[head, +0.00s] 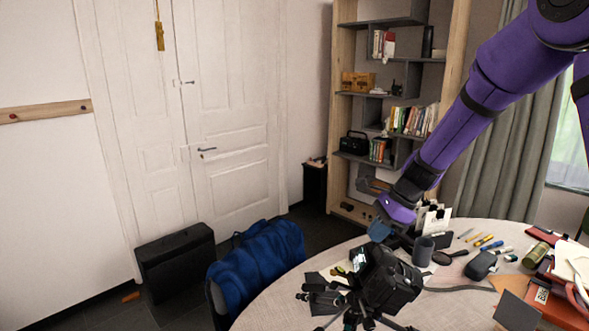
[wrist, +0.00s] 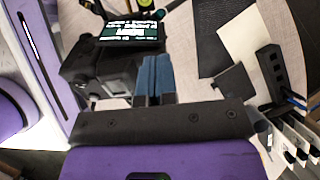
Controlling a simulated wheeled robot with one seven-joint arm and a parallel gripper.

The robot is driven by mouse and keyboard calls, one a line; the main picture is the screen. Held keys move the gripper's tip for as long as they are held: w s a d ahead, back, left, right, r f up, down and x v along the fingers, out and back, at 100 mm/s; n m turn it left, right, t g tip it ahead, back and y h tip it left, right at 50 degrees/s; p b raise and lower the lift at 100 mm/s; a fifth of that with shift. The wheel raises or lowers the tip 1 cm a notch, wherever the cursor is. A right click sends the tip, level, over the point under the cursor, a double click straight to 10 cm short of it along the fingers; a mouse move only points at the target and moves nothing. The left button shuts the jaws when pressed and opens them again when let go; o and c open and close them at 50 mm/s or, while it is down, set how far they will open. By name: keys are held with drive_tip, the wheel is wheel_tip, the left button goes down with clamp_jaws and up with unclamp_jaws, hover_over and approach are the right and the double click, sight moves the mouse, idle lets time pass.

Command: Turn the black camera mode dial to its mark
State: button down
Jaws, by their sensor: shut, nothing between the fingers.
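The black camera (head: 392,280) stands on a tripod (head: 350,318) at the near edge of the round table (head: 285,290). Its lit screen (head: 361,259) faces left in the head view. In the wrist view the camera body (wrist: 88,68) and screen (wrist: 131,33) lie left of and behind my fingers. I cannot make out the mode dial or its mark in either view. My gripper (head: 377,231) has blue fingers, shut with nothing between them, and is above the camera. The fingers show close beside the camera in the wrist view (wrist: 155,66); I cannot tell whether they touch it.
A grey cup (head: 423,251) stands just behind the camera. Pens (head: 484,241), a dark pouch (head: 481,265) and a red book (head: 565,308) crowd the table's right side. A chair with a blue jacket (head: 255,264) stands at the left. A black holder (wrist: 272,72) shows right of my fingers.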

drive_tip(key=shift+s+a+f, duration=0.1)
drive_tip(key=shift+s+f, duration=0.2)
drive_tip(key=shift+s, duration=0.25)
drive_tip(key=shift+s+a+f, duration=0.1)
drive_tip(key=shift+s+f, duration=0.2)
drive_tip(key=shift+s, duration=0.2)
drive_tip(key=shift+a, duration=0.1)
drive_tip(key=shift+a+r, duration=0.2)
drive_tip(key=shift+r, duration=0.05)
drive_tip(key=v, duration=0.6)
drive_tip(key=shift+w+r, duration=0.2)
drive_tip(key=shift+w+d, duration=0.15)
drive_tip(key=shift+w+d+r, duration=0.1)
drive_tip(key=shift+w+r, duration=0.1)
drive_tip(key=shift+w, duration=0.2)
